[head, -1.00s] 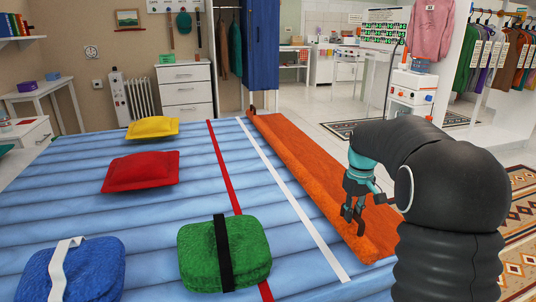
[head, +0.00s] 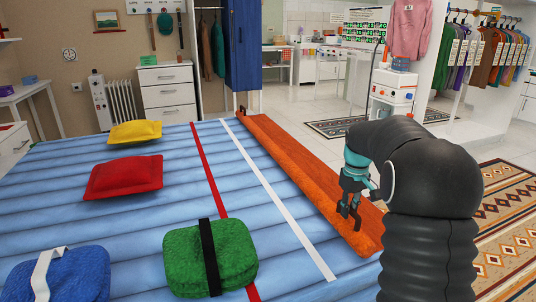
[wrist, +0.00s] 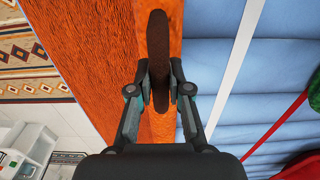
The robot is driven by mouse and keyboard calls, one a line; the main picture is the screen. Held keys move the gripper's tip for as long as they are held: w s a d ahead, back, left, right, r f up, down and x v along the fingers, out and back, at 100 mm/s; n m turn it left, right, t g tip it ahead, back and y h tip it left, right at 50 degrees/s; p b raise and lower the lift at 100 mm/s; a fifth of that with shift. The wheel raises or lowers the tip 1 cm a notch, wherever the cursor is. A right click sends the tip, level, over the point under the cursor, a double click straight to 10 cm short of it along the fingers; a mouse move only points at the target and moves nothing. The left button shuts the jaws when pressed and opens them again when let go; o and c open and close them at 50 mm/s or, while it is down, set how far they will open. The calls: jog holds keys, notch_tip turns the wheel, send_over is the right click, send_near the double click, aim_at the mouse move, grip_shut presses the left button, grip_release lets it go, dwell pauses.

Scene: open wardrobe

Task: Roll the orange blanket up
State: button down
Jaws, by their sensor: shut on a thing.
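The orange blanket (head: 300,170) lies as a long strip along the right side of the blue bed, from the far corner to the near right. In the wrist view the blanket (wrist: 85,45) is a broad orange face with a narrower orange band beside it, next to the blue bedding. My gripper (head: 350,212) is over the near part of the blanket. The fingertips' contact is partly hidden.
The blue bed (head: 90,165) carries a white stripe, a red stripe, a yellow cushion (head: 135,131), a red cushion (head: 124,177), a strapped green bundle (head: 210,262) and a strapped blue bundle (head: 58,275). Patterned rugs (head: 500,225) and open floor lie to the right.

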jog(key=shift+w+d, duration=0.2)
jog(key=shift+d, duration=0.45)
jog(key=shift+w+d, duration=0.2)
jog(key=shift+d, duration=0.5)
jog(key=shift+w+d, duration=0.2)
jog(key=shift+d, duration=0.55)
jog(key=shift+w+d, duration=0.4)
jog(key=shift+d, duration=0.85)
jog(key=shift+w+d, duration=0.45)
jog(key=shift+d, duration=0.75)
jog(key=shift+w+d, duration=0.4)
jog(key=shift+d, duration=0.85)
jog(key=c, duration=0.8)
grip_release()
